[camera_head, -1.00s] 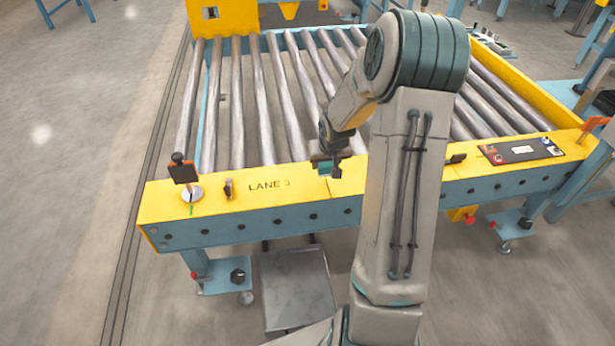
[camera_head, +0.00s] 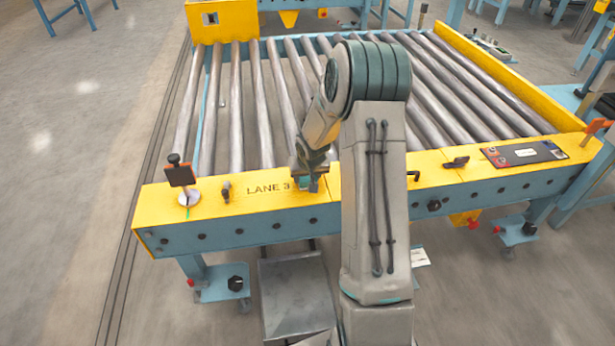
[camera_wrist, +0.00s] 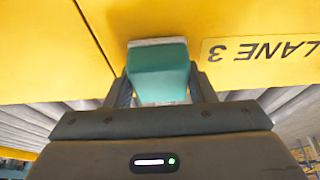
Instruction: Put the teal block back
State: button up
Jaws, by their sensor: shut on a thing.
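The teal block (camera_wrist: 158,72) is between the two fingers of my gripper (camera_wrist: 160,92) in the wrist view, with a grey face at its far end. My gripper is shut on it. In the head view my gripper (camera_head: 309,184) is at the yellow front rail (camera_head: 240,203) of the roller conveyor, just right of the LANE 3 lettering. The teal block (camera_head: 304,183) shows there only as a small patch. I cannot tell whether the block touches the rail.
A dark orange-edged panel on a round base (camera_head: 181,175) stands at the rail's left end. Small dark handles (camera_head: 455,163) and a black panel (camera_head: 523,153) are on the rail to the right. Metal rollers (camera_head: 237,110) lie behind. A grey step (camera_head: 297,295) is below.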

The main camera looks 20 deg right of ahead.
jog(key=shift+f, duration=0.1)
jog(key=o, duration=1)
jog(key=shift+r, duration=0.5)
jog(key=s+a+r+n+g+p, duration=0.1)
jog(key=s+a+r+g+p, duration=0.35)
jog(key=s+r, duration=1.3)
jog(key=s+a+r, duration=0.2)
jog(key=s+a, duration=0.1)
jog(key=s, duration=0.3)
jog(key=s+a+r+n+t+b, duration=0.1)
jog(key=s+a+r, duration=0.2)
jog(key=s, duration=0.4)
jog(key=shift+s+a+y, duration=0.3)
jog(key=shift+a+y, duration=0.1)
jog(key=shift+a, duration=0.3)
jog(key=shift+t, duration=0.25)
